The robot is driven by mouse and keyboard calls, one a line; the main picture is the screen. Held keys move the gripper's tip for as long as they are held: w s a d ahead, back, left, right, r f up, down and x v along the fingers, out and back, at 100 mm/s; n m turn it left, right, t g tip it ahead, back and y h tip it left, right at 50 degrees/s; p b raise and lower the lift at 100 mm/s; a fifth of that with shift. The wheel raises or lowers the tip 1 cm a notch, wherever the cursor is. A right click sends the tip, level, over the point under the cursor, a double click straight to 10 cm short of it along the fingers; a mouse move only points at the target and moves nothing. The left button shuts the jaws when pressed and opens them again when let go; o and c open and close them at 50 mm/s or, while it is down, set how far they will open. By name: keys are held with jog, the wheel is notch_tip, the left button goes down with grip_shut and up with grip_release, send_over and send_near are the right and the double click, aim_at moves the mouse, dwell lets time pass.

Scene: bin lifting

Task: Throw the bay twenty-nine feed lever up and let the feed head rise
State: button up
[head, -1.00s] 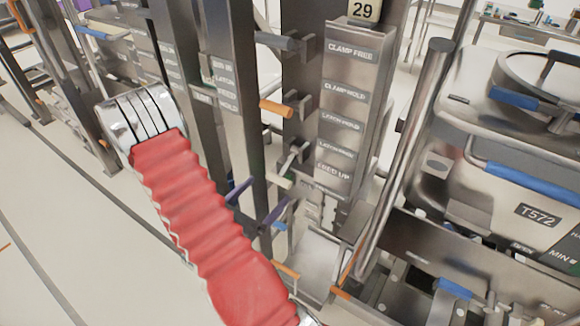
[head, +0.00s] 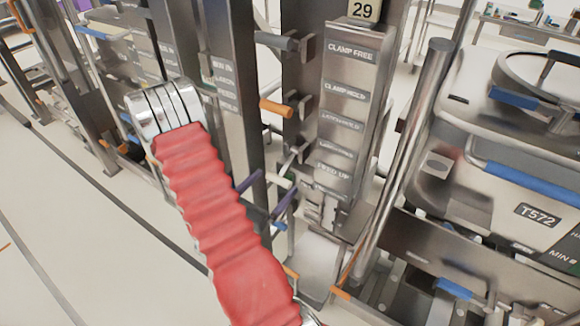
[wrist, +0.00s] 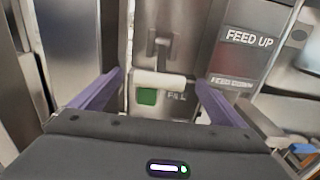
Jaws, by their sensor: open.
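The bay plate 29 (head: 363,9) tops a grey label panel (head: 345,100). The feed lever's white handle (wrist: 160,79) lies crosswise in the wrist view, level with the lower, blurred label; the FEED UP label (wrist: 249,38) is above it to the right. In the head view the white handle (head: 279,180) shows small, low on the post. My gripper (wrist: 160,90) has its purple fingers open, one on each side of the white handle. I see no contact. In the head view my gripper (head: 267,193) is beside the handle, partly hidden by my red-sleeved arm.
A black-handled lever (head: 276,41) and an orange-handled lever (head: 277,108) stick out above on the same post. A metal bin marked T572 (head: 538,216) stands on the right behind a steel pole (head: 408,150). A green square (wrist: 147,97) sits below the white handle. Open floor is at left.

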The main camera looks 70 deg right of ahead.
aim_at(290, 162)
jog(key=d, duration=0.3)
jog(key=s+d, duration=0.1)
jog(key=d, duration=0.5)
jog(key=shift+s+d, duration=0.3)
jog(key=shift+d, duration=0.05)
jog(key=shift+c, duration=0.6)
